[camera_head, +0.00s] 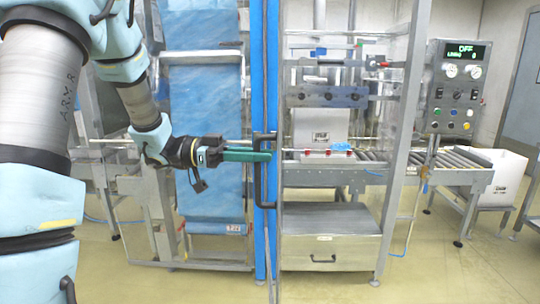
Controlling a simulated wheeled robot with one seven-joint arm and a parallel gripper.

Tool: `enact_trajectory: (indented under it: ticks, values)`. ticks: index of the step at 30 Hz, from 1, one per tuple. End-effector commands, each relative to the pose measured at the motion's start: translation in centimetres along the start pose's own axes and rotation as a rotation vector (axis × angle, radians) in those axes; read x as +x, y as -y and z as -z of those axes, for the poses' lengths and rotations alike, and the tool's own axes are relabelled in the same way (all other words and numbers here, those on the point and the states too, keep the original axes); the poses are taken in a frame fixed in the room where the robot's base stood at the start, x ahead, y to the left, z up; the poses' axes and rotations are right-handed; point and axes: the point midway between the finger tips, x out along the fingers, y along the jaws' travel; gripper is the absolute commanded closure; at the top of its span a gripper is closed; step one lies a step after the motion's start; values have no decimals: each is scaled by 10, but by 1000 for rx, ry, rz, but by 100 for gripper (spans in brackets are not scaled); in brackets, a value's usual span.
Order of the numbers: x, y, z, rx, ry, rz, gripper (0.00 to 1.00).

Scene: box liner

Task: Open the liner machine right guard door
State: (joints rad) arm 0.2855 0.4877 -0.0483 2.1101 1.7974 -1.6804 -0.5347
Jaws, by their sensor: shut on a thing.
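The liner machine has clear guard doors with blue upright edges that stand side by side at the centre of the view. The right guard door (273,90) covers the part of the machine right of these edges. A black door handle (264,203) stands upright at the blue edges. My gripper (262,156), with long green fingers, reaches in from the left and is shut on the handle near its upper part. The fingertips partly hide the handle. Whether the right door stands slightly ajar cannot be told from this view.
A control panel (456,90) with an "OFF" display stands at the right. A roller conveyor (450,176) runs out to a white bin (502,178). Blue liner film (205,120) hangs behind the left door. The floor (330,285) in front is clear.

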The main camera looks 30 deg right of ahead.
Motion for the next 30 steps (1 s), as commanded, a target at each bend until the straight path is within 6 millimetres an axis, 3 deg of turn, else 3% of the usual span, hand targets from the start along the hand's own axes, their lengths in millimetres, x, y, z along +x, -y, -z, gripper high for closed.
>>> enact_trajectory:
  ticks: [14,15,22,30]
  values:
    - [-4,1,1,1,-1,2,100]
    - [-4,1,1,1,-1,2,78]
    - [-4,1,0,1,0,2,52]
    - [-5,1,0,0,0,2,50]
